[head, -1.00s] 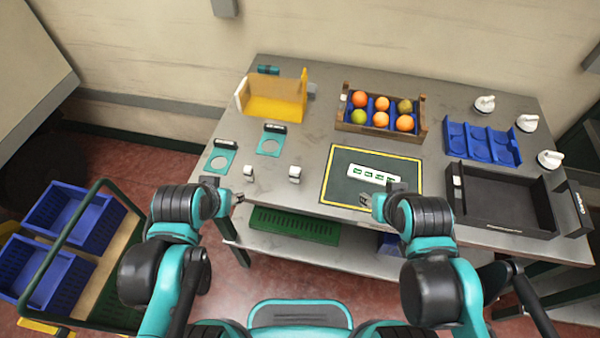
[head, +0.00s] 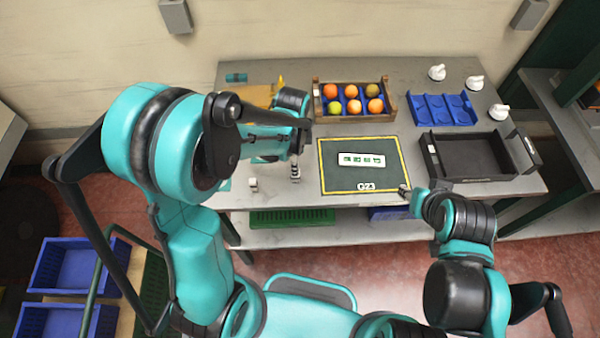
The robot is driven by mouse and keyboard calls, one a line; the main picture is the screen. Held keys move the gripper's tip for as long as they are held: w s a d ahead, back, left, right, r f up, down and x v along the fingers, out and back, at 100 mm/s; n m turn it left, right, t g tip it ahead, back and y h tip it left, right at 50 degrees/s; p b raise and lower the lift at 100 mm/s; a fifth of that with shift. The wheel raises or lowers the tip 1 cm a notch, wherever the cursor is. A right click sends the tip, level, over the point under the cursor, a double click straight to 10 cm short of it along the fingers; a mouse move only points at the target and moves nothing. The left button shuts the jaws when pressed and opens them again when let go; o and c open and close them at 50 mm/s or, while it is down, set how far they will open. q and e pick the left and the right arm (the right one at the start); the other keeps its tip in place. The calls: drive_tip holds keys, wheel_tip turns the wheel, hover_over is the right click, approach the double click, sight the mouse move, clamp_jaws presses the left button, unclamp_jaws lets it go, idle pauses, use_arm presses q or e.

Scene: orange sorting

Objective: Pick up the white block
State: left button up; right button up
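A small white block (head: 253,184) stands on the grey table near its front left edge. A second small white block stood to its right in the earlier view. My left gripper (head: 295,174) now points down at that spot and mostly covers it. I cannot tell whether its fingers are around that block or just above it. A long white piece with green marks (head: 361,160) lies on the dark mat (head: 345,183). My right gripper (head: 405,190) is by the mat's front right corner, with its fingers too small to read.
A yellow holder (head: 258,95) is partly hidden by my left arm.

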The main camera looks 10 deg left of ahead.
use_arm(q)
wheel_tip(320, 180, down, 7)
drive_tip(key=shift+d+b, duration=0.15)
drive_tip(key=shift+b, duration=0.65)
drive_tip(key=shift+s, duration=0.1)
clamp_jaws()
